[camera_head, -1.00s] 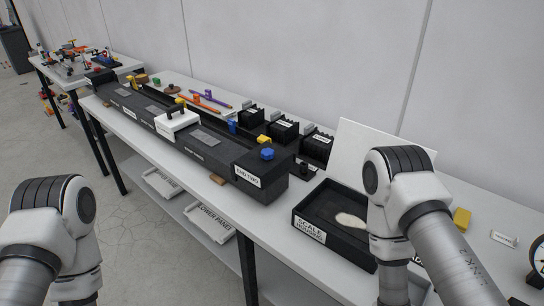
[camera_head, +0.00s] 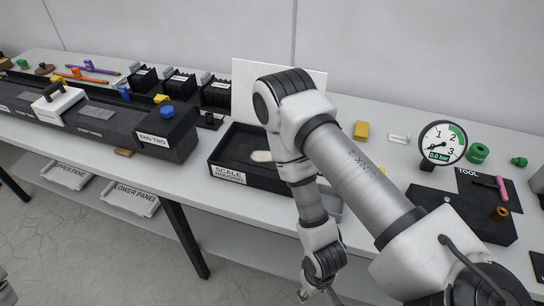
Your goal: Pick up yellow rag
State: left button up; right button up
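A small yellow item (camera_head: 361,130) lies on the white table behind my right arm, near the back wall. It looks like a block or folded cloth; I cannot tell which. Another bit of yellow (camera_head: 382,170) shows at the edge of my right arm, mostly hidden. My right arm comes in from the right and bends down in front of the table. Its wrist and the start of the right gripper (camera_head: 318,288) are at the bottom of the view, well away from the yellow item; the fingers are not clear.
A black scale housing tray (camera_head: 225,177) with a pale piece inside stands left of my arm. A long black bench unit (camera_head: 95,130) runs to the left. A dial gauge (camera_head: 442,143), green parts (camera_head: 478,153) and a dark tool tray (camera_head: 470,225) are at the right.

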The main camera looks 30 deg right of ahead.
aim_at(362, 131)
jog(key=k+j+z, duration=0.15)
jog(key=z, duration=1.5)
